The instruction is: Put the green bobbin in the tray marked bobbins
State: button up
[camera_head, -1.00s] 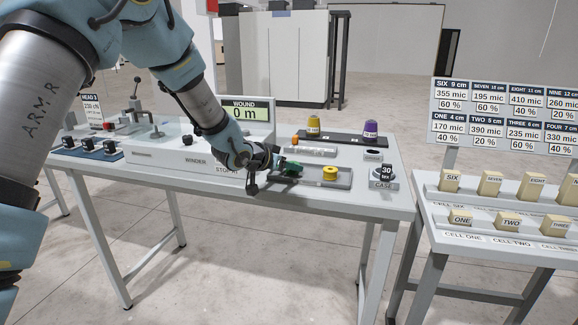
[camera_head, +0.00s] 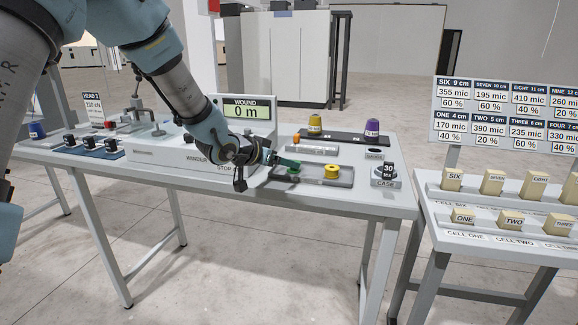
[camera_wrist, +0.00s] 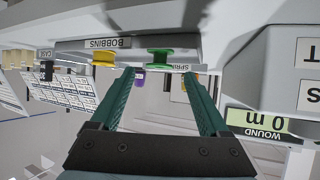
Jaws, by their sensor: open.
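The green bobbin (camera_head: 294,169) sits at the left end of the long grey tray (camera_head: 346,183), partly hidden by my fingers in the head view. In the wrist view, which is upside down, the green bobbin (camera_wrist: 160,55) stands just beyond my fingertips, with the tray label BOBBINS (camera_wrist: 95,43) beside it. A yellow bobbin (camera_head: 332,172) sits in the same tray, to the right. My gripper (camera_head: 285,161) has green fingers; in the wrist view they are wide apart with nothing between them.
A winder with a WOUND 0 m display (camera_head: 246,109) stands left of the tray. Behind the tray are a smaller labelled tray (camera_head: 312,151) and a dark strip with yellow and purple cones (camera_head: 372,128).

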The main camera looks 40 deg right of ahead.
jog(key=v, duration=0.7)
jog(key=shift+a, duration=0.25)
jog(key=shift+r, duration=0.1)
jog(key=w+a+f+n+t+y, duration=0.2)
jog(key=w+a+n+y, duration=0.25)
jog(key=a, duration=0.75)
jog(key=w+a+f+n+t+y, duration=0.25)
jog(key=w+a, duration=0.35)
jog(key=a, duration=0.6)
jog(key=s+a+f+n+g+y, duration=0.1)
jog(key=s+a+n, duration=0.3)
jog(key=a, duration=0.8)
jog(key=s+a+f+n+g+y, duration=0.1)
jog(key=s+a+n+g+y, duration=0.2)
jog(key=s+a, duration=0.5)
jog(key=a+g, duration=0.1)
jog(key=a, duration=0.3)
jog(key=shift+f+n+y, duration=0.3)
jog(key=shift+n+y, duration=0.1)
notch_tip(320, 180, up, 4)
jog(key=p, duration=0.3)
jog(key=shift+w+p, duration=0.1)
jog(key=shift+p, duration=0.3)
